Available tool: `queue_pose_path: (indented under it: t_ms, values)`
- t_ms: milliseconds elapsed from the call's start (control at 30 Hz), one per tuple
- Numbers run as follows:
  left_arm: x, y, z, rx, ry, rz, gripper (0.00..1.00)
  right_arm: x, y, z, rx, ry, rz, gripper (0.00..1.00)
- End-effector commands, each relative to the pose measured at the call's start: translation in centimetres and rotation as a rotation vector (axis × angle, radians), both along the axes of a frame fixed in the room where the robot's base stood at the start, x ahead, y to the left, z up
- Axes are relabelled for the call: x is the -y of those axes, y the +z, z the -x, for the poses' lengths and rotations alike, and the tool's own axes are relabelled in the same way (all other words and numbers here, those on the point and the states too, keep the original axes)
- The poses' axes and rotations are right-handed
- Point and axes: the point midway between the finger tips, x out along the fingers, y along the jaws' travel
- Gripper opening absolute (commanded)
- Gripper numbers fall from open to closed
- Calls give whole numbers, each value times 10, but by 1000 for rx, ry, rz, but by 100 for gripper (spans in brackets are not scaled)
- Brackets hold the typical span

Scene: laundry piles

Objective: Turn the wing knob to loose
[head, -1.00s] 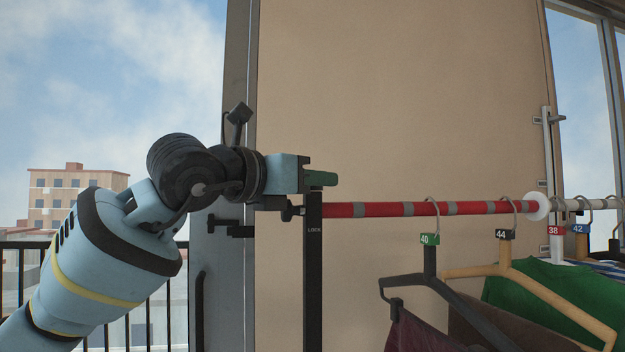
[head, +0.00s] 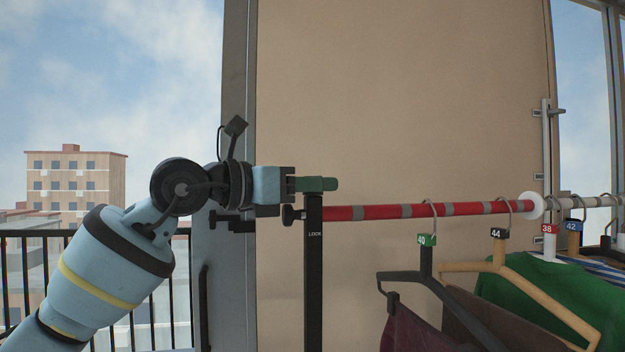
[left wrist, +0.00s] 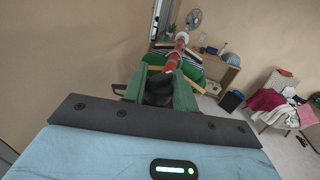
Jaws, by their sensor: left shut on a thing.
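My left gripper (head: 317,184) has its green fingers at the top of a black post (head: 314,280). The word LOCK shows on the post below them. In the left wrist view the two green fingers (left wrist: 158,93) are shut on a black piece between them, which looks like the wing knob (left wrist: 158,91). The fingers hide most of it, and its turned angle cannot be told. A small black end piece (head: 290,215) sticks out left of the post, below the gripper and apart from it. My right gripper is not in view.
A red and grey rail (head: 430,210) runs right from the post to a white disc (head: 532,205). Clothes on hangers (head: 500,262) with numbered tags hang from it. A beige wall panel (head: 400,100) stands behind. Left of the panel are a railing and open sky.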

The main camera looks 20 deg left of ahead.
Motion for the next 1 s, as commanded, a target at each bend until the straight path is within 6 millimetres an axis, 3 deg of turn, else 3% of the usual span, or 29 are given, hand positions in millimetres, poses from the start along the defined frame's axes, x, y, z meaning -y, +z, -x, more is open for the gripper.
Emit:
queue_pose_path:
  t_ms: [100,133,267,633,1000]
  values:
    - [1,-1,0,-1,-1,0,5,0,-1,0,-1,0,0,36]
    - [1,-1,0,-2,-1,-1,30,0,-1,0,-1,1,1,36]
    - [1,-1,0,-1,-1,-1,47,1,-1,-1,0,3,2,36]
    - [-4,0,4,0,2,0,48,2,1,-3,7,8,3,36]
    - [-40,-2,44,-1,2,0,48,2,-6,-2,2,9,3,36]
